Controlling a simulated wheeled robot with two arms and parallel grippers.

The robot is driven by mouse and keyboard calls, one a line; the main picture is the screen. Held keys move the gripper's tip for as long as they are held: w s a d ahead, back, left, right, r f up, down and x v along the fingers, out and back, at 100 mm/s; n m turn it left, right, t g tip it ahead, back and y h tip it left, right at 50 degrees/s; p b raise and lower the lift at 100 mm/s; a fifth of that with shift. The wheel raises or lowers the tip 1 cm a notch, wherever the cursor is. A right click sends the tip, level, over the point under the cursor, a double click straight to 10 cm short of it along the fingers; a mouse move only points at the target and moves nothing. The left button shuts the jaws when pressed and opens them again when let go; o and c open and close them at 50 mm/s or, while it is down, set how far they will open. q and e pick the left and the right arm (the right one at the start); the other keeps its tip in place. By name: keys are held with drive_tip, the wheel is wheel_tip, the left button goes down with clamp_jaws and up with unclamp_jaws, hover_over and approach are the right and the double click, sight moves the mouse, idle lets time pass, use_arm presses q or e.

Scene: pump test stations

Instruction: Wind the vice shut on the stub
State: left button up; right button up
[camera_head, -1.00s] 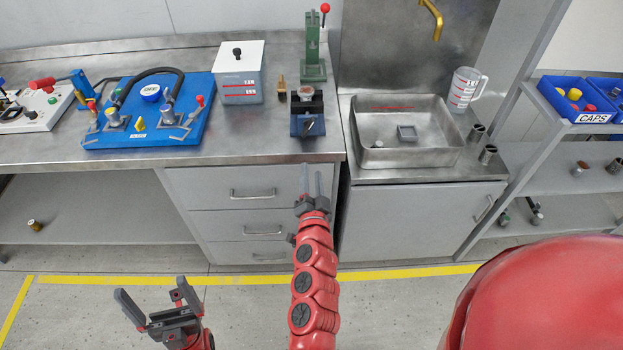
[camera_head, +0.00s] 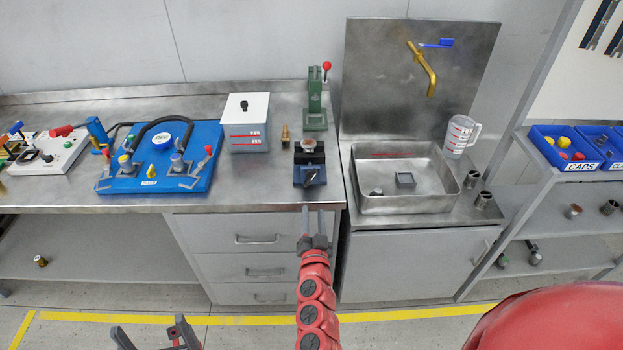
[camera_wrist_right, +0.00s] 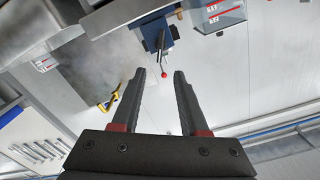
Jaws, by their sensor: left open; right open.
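The vice (camera_head: 310,174) is a small blue block with dark jaws and a dark handle at its front. It stands near the front edge of the steel bench. A round copper-coloured piece (camera_head: 308,143), perhaps the stub, shows at the top of the vice; whether the jaws touch it I cannot tell. My right gripper (camera_head: 313,210) is open and empty, just below and in front of the vice, its fingers pointing at the bench. In the right wrist view the vice (camera_wrist_right: 153,34) appears upside down beyond the open fingers (camera_wrist_right: 162,78). My left gripper (camera_head: 150,332) is open and empty, low at the left.
A green press (camera_head: 316,105) with a red knob stands behind the vice. A brass fitting (camera_head: 285,136) and a grey box (camera_head: 247,137) are to its left, then a blue pump board (camera_head: 135,177). A sink (camera_head: 408,202) is at right. Drawers (camera_head: 250,235) lie below the bench.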

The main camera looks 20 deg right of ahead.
sight(311, 180)
drive_tip(key=p+x, duration=0.1)
drive_tip(key=x, duration=1.2)
drive_tip(key=shift+w+d, duration=0.1)
drive_tip(key=shift+w, duration=0.2)
clamp_jaws()
